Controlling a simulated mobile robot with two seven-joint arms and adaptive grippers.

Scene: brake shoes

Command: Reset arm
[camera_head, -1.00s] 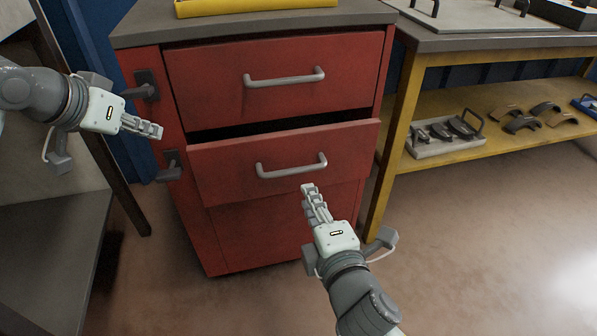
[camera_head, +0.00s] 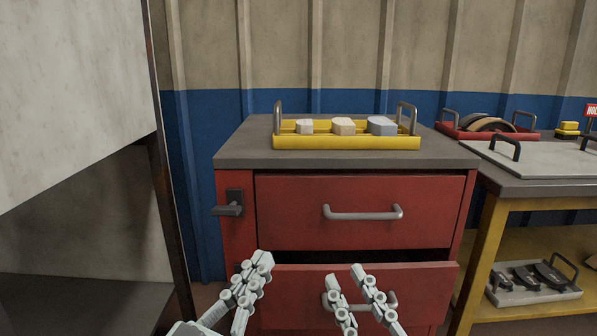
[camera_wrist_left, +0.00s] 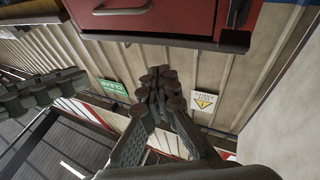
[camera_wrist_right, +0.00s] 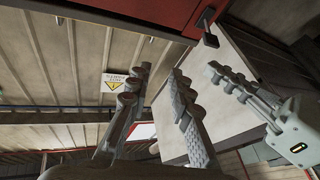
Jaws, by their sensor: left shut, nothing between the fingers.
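My left gripper (camera_head: 262,262) is raised in front of the red cabinet with its fingers together and nothing between them; its fingertips meet in the left wrist view (camera_wrist_left: 160,82). My right gripper (camera_head: 350,275) is to its right, in front of the lower drawer, with its two fingers apart and empty; the gap also shows in the right wrist view (camera_wrist_right: 158,82). The red cabinet (camera_head: 237,240) has a shut upper drawer (camera_head: 300,205) and a lower drawer (camera_head: 425,285) pulled partly out. My right gripper's fingers partly hide the lower drawer's handle; contact cannot be told.
A yellow tray (camera_head: 350,143) with three blocks stands on the cabinet top. A workbench (camera_head: 545,187) with a red tray (camera_head: 460,133) is on the right. A grey tray (camera_head: 530,298) of parts sits on its lower shelf. A pale panel (camera_head: 70,90) stands close on the left.

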